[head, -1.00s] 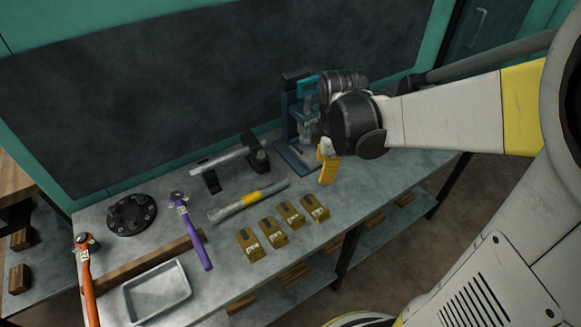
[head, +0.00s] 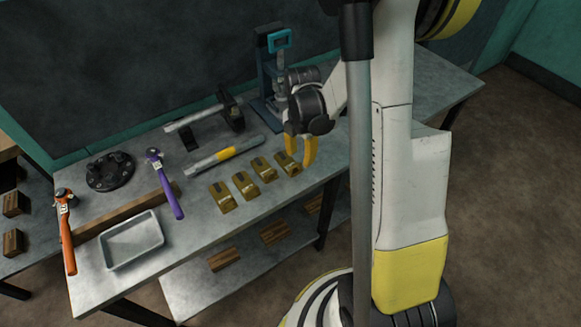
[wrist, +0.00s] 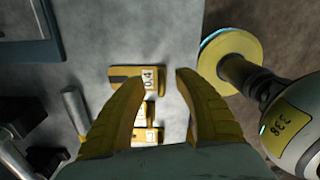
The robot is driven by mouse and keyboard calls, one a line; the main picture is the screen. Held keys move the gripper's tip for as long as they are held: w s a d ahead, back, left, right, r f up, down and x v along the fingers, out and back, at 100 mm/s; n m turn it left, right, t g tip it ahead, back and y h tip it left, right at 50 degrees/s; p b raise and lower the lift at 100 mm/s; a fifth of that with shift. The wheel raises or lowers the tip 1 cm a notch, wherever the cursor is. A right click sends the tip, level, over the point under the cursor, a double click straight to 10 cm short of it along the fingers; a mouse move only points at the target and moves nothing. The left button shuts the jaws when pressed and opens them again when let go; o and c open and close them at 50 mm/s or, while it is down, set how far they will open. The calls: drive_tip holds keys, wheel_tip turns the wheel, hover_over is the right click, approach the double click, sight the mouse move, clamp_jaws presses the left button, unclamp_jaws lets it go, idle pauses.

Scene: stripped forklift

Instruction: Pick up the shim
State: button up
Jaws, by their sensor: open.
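Several brass-yellow shims lie in a row on the grey workbench (head: 160,250). They are a left one (head: 222,198), two middle ones (head: 246,185) (head: 264,169) and a right one (head: 286,163). My gripper (head: 300,163) is open and empty, pointing down at the right end of the row, and its fingers partly hide the right shim. In the wrist view, a shim marked 0.4 (wrist: 125,77) lies just beyond my open fingertips (wrist: 158,78), mostly toward the left finger. More shims show partly between the fingers. I cannot tell the exact height above the bench.
A yellow-banded bar (head: 225,155) lies behind the shims. A press-like stand (head: 266,85) is at the back. The bench right of the shims is clear.

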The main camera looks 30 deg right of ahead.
sight(299, 164)
wheel_tip(299, 164, down, 4)
drive_tip(key=shift+a+f+b, duration=0.15)
drive_tip(key=shift+b, duration=0.75)
clamp_jaws()
